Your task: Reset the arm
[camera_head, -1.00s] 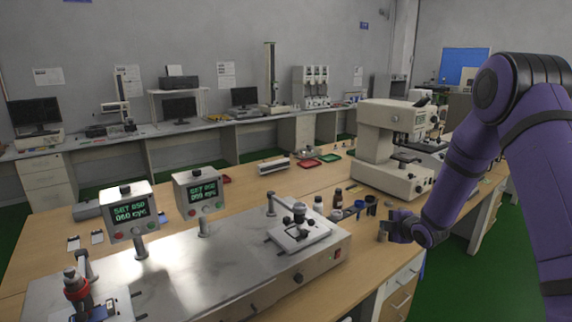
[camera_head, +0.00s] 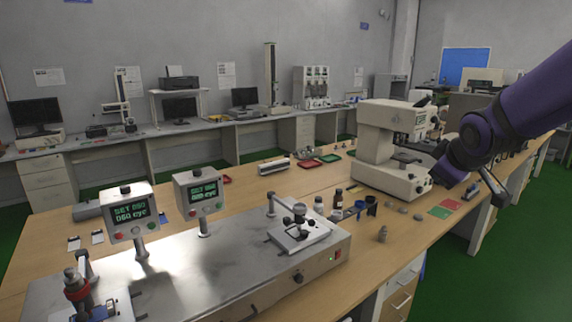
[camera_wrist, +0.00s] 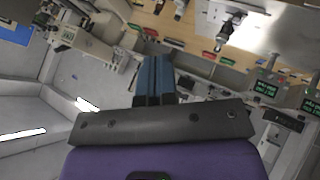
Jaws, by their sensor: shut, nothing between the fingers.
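My purple arm comes in from the right edge in the head view. My gripper shows in the wrist view (camera_wrist: 154,80), where its two blue fingers are together with nothing between them. In the head view the end of my arm is raised in front of the right part of the bench, near the microscope-like machine (camera_head: 385,140). Its fingertips are hard to make out there. A small grey object (camera_head: 382,234) stands on the wooden bench (camera_head: 345,262), well apart from my gripper.
A metal test rig (camera_head: 215,275) with two display boxes (camera_head: 130,212) fills the front left. Small bottles (camera_head: 338,199), dark cups (camera_head: 371,205), and red and green cards (camera_head: 440,212) lie on the bench. Green floor (camera_head: 480,275) is clear at the right.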

